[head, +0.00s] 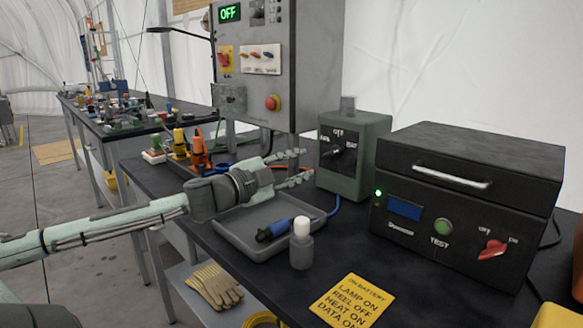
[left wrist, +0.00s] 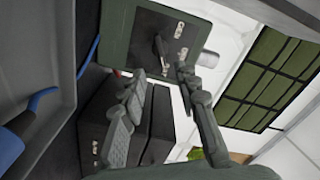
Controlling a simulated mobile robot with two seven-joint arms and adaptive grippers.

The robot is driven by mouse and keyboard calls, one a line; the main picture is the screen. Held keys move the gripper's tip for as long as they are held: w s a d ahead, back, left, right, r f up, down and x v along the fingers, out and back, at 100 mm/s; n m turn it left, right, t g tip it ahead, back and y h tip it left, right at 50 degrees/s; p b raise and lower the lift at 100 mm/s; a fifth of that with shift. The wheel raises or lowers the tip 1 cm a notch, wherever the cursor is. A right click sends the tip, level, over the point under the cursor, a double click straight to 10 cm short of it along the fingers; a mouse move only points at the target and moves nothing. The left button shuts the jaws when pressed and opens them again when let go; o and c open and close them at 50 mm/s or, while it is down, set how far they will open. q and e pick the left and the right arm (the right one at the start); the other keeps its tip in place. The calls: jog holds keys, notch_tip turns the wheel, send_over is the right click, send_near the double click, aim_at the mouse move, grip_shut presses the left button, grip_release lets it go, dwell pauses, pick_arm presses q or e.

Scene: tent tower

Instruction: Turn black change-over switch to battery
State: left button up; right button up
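The black change-over switch (head: 338,151) is a knob on the dark front plate of a green box (head: 349,187). The plate has a mark reading OFF at the top and others at left and right. I cannot tell surely which mark the knob points to. My left gripper (head: 303,165) is just left of the box, its two fingers spread and empty, pointing at the switch face. In the left wrist view the knob (left wrist: 160,46) lies beyond the open fingertips (left wrist: 160,76), apart from them. My right gripper is not in view.
A black box (head: 455,210) with a red switch stands right of the green box. A grey tray (head: 233,240) and a small white-capped bottle (head: 302,250) are below my gripper. A grey panel (head: 285,75) stands behind. A yellow card (head: 353,301) lies at the front.

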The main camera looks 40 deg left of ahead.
pick_arm(q)
jog(key=shift+s+a, duration=0.1)
jog(key=shift+s, duration=0.85)
